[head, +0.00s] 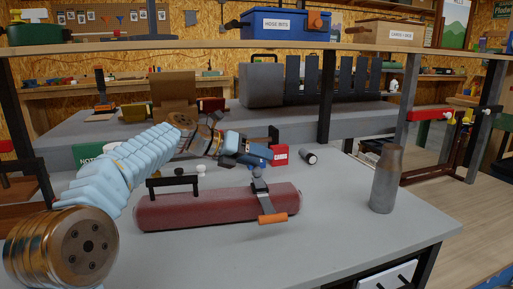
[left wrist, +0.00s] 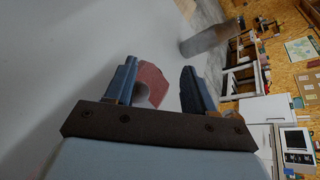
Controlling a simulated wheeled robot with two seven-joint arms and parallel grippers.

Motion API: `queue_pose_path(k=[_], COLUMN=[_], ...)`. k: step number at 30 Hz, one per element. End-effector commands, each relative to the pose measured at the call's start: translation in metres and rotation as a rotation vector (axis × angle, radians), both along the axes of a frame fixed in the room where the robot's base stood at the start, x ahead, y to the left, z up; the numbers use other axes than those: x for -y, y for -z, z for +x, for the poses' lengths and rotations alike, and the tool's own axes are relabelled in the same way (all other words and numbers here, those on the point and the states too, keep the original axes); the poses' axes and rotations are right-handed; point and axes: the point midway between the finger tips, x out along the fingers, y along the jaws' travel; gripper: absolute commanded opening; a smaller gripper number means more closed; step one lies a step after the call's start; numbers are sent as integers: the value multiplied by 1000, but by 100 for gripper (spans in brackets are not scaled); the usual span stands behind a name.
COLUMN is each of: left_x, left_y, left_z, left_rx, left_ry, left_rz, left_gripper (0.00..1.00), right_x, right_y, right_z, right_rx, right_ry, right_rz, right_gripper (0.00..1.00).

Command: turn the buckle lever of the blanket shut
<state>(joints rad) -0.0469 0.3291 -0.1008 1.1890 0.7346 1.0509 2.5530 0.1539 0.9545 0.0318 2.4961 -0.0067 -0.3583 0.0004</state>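The rolled dark red blanket (head: 220,207) lies lengthwise on the grey bench, with a black handle (head: 173,182) on its left part. A dark strap with a grey metal buckle (head: 261,187) crosses its right part. The buckle lever, with an orange grip (head: 272,218), sticks out over the blanket's front side toward me. My left gripper (head: 266,152) is behind and above the blanket's right part, apart from the lever. In the left wrist view its two fingers (left wrist: 157,88) are spread with nothing held, and a red part of the blanket (left wrist: 151,82) shows beyond them. My right gripper is not in view.
A grey bottle (head: 386,180) stands right of the blanket. A red box (head: 280,154) and a small dark cylinder (head: 310,157) lie behind it near my left gripper. A shelf (head: 210,46) spans the back. The bench front is clear.

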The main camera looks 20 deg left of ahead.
Motion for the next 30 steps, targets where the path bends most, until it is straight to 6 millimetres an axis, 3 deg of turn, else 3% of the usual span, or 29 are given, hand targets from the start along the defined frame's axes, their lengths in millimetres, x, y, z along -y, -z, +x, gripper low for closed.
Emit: queue_pose_path(k=[6, 15, 21, 30], left_x=[12, 31, 36, 36], left_y=[-51, -77, -84, -86], left_z=[-40, -104, -121, -123], left_rx=[7, 4, 1, 1], left_ry=[1, 1, -1, -1], left_rz=[1, 0, 1, 0], left_gripper=[54, 54, 54, 54], right_x=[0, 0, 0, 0], right_y=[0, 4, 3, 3], right_z=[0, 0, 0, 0], right_rx=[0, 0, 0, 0], right_ry=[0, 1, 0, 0], right_rz=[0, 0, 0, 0], right_gripper=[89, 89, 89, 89])
